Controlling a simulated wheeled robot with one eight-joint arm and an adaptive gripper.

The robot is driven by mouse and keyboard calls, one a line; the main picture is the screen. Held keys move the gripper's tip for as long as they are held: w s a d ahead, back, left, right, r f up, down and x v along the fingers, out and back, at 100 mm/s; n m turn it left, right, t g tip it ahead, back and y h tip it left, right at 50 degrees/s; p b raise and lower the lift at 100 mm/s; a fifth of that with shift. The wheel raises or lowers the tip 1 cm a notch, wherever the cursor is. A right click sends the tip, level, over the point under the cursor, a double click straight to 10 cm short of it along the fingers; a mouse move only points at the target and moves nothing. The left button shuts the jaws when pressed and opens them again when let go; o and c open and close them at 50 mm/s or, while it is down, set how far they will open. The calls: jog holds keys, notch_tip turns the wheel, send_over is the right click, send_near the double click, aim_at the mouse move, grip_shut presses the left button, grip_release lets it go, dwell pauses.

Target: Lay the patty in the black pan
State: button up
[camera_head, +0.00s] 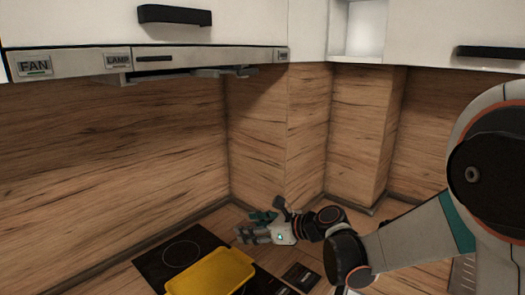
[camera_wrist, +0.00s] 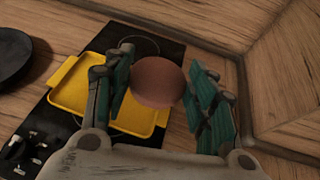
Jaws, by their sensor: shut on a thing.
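The patty (camera_wrist: 158,82) is a brown round disc between the two teal fingers of my gripper (camera_wrist: 162,76) in the wrist view. The gripper is shut on it and holds it above the hob and counter. In the head view my gripper (camera_head: 258,226) is over the counter near the back corner, right of the hob; I cannot make out the patty there. A dark round thing that looks like the black pan (camera_wrist: 14,54) lies at the left edge of the wrist view, partly cut off and apart from the gripper. It is not seen in the head view.
A yellow tray (camera_head: 212,272) sits on the black hob (camera_head: 150,266), and it also shows in the wrist view (camera_wrist: 68,90). Knobs (camera_wrist: 22,150) line the hob's near side. Wooden splashback walls (camera_head: 285,140) meet behind the gripper. A hood (camera_head: 150,62) hangs above.

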jog(key=s+d+f+m+t+h, duration=0.1)
jog(key=d+m+t+h, duration=0.5)
jog(key=d, duration=1.8)
jog(key=s+m+h, duration=0.1)
jog(key=m, duration=0.1)
jog(key=shift+m+h, duration=0.3)
jog(key=shift+h, duration=0.1)
